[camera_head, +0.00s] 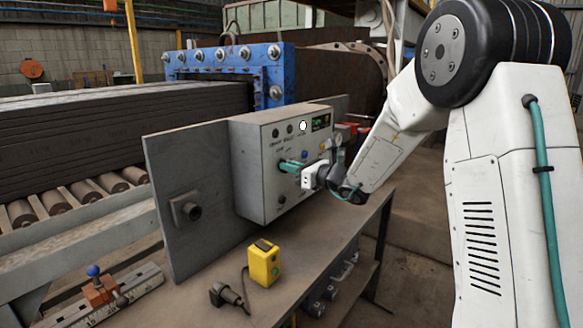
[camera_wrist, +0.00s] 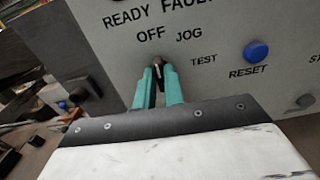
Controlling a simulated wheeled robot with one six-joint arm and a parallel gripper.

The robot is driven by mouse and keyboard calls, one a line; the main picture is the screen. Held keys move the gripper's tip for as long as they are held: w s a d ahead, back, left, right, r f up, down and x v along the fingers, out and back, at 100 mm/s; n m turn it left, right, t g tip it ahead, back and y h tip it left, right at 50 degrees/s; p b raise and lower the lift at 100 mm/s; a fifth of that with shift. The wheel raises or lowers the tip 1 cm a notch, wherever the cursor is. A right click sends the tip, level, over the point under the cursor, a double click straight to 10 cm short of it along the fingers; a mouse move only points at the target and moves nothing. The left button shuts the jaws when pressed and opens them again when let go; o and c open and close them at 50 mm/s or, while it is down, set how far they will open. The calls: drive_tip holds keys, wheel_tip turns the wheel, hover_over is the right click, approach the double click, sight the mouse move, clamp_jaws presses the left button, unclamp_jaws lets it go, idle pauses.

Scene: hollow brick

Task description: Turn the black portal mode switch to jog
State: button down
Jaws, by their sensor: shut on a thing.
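In the wrist view the small black mode switch (camera_wrist: 158,70) sits on the grey panel below the printed words OFF and JOG, with TEST further right. The two teal fingers of my gripper (camera_wrist: 158,80) are closed around it, one on each side. The visible tip of the switch points up, roughly toward OFF; its exact setting is hard to tell because the fingers cover much of it. In the head view my gripper (camera_head: 287,166) reaches the front of the grey control box (camera_head: 256,160), and the switch is hidden there.
A blue RESET button (camera_wrist: 256,51) is right of the switch. The control box is fixed to an upright grey plate (camera_head: 180,160) above a table. A yellow button box (camera_head: 264,264) and a black plug (camera_head: 222,294) are on the table in front.

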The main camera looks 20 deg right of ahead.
drive_tip(key=shift+m, duration=0.3)
drive_tip(key=shift+w+d+m, duration=0.1)
drive_tip(key=shift+m, duration=1.9)
drive_tip(key=shift+w+d+m, duration=0.1)
drive_tip(key=shift+m, duration=1.9)
drive_tip(key=c, duration=1.5)
unclamp_jaws()
drive_tip(key=shift+d, duration=0.1)
drive_tip(key=shift+s, duration=0.1)
drive_tip(key=v, duration=0.7)
drive_tip(key=shift+s+d, duration=0.15)
drive_tip(key=shift+s, duration=0.1)
